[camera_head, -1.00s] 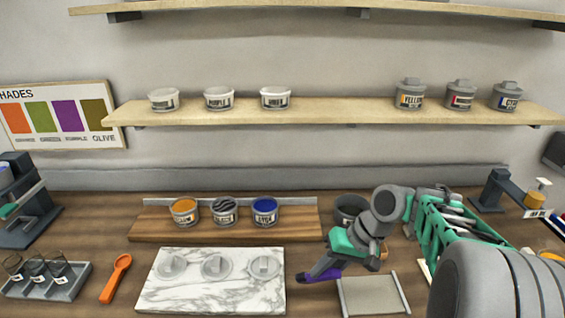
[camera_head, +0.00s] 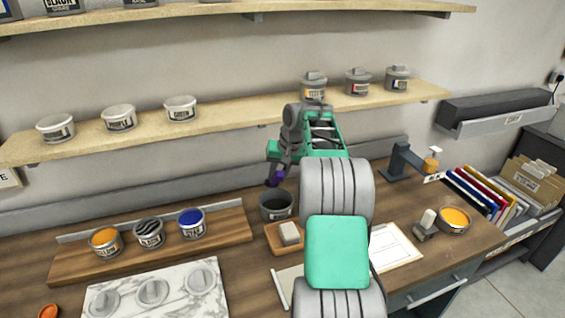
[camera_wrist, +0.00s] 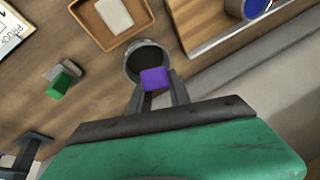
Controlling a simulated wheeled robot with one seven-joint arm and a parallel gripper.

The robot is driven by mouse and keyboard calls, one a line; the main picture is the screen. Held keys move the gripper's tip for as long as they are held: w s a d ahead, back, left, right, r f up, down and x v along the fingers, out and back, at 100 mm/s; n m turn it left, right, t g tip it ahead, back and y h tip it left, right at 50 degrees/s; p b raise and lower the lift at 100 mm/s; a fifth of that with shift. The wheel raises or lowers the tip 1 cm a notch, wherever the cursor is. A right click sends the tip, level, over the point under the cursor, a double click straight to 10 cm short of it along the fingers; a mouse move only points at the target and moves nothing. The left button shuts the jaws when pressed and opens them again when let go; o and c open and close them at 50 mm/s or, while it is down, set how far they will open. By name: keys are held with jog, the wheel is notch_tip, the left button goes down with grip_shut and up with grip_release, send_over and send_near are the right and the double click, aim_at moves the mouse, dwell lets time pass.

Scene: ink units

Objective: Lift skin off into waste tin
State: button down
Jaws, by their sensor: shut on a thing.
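My gripper (camera_head: 275,178) is shut on a small purple piece (camera_wrist: 154,78), which also shows at its tip in the head view (camera_head: 273,181). It holds the piece over a dark grey open tin (camera_head: 264,208), which looks like the waste tin. In the wrist view the piece covers part of the rim and dark inside of this tin (camera_wrist: 132,56). The gap between piece and tin is hard to judge. Three open ink tins stand on a wooden board: orange (camera_head: 105,242), black with pale streaks (camera_head: 150,233) and blue (camera_head: 192,223). Any loose skin is not clearly visible.
A wooden tray (camera_head: 273,238) with a pale block stands close to the grey tin. A marble slab (camera_head: 215,299) bears three lids. A paper sheet (camera_head: 396,248) and an orange-filled tin (camera_head: 454,220) lie to the right. A shelf (camera_head: 230,108) runs above.

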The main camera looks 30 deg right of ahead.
notch_tip(320, 180, down, 11)
jog(key=w+d+b, duration=0.2)
jog(key=b, duration=0.3)
jog(key=shift+w+d+m, duration=0.25)
jog(key=shift+w+m, duration=0.05)
jog(key=shift+f+b, duration=0.75)
jog(key=shift+f, duration=0.25)
dwell(0.5)
jog(key=shift+s+f+p, duration=0.1)
jog(key=shift+p, duration=0.3)
dwell(1.5)
jog(key=shift+r+p, duration=2.85)
jog(key=shift+r, duration=3)
